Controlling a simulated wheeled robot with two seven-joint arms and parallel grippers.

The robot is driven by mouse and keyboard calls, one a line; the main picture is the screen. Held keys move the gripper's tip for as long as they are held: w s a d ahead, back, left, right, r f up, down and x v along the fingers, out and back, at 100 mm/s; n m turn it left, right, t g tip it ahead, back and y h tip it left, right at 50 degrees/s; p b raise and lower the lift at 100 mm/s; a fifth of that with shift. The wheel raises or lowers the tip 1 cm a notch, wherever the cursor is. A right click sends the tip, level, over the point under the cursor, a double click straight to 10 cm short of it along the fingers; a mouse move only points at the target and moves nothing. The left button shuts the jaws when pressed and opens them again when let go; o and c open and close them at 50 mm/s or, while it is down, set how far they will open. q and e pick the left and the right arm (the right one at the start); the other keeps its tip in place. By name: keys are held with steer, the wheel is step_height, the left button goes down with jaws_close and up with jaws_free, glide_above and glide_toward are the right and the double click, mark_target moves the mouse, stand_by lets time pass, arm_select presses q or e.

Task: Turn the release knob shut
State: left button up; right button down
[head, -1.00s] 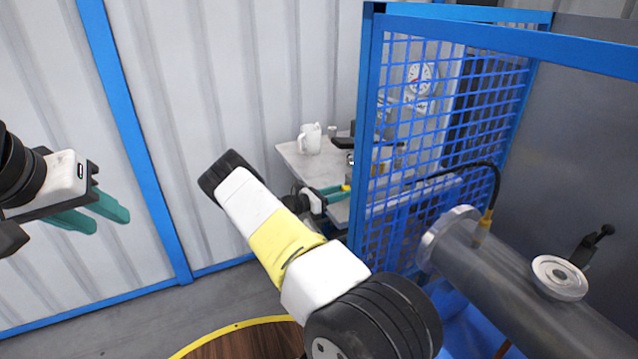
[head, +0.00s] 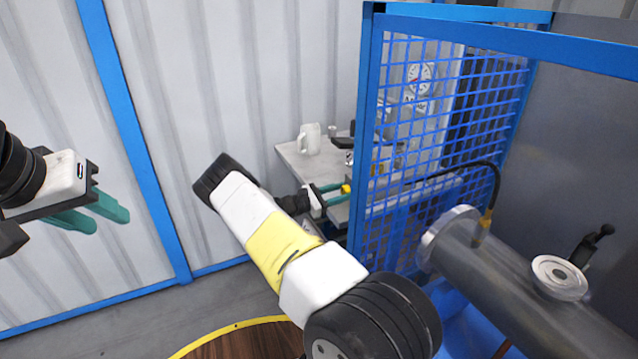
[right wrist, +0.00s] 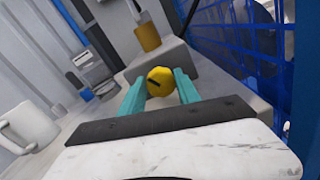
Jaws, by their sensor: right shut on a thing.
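The yellow release knob (right wrist: 160,81) sits between the teal fingertips of my right gripper (right wrist: 161,88) in the right wrist view. It has a dark slot or mark on its face. In the head view the knob (head: 346,189) is a small yellow spot at the tips of my right gripper (head: 333,194), beside the blue mesh fence. The right gripper is shut on the knob. My left gripper (head: 95,213) hangs at the far left in front of the white wall, its teal fingers apart and empty.
A grey bench (head: 292,158) carries a white mug (head: 309,139), also in the right wrist view (right wrist: 28,123). A blue mesh fence (head: 440,130) stands right of my right gripper. The space before the left wall is clear.

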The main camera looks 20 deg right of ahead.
steer(key=m, duration=0.6)
steer(key=shift+s+f, duration=0.1)
stand_by(0.5)
steer(key=c, duration=0.9)
jaws_free()
steer(key=shift+f, duration=0.1)
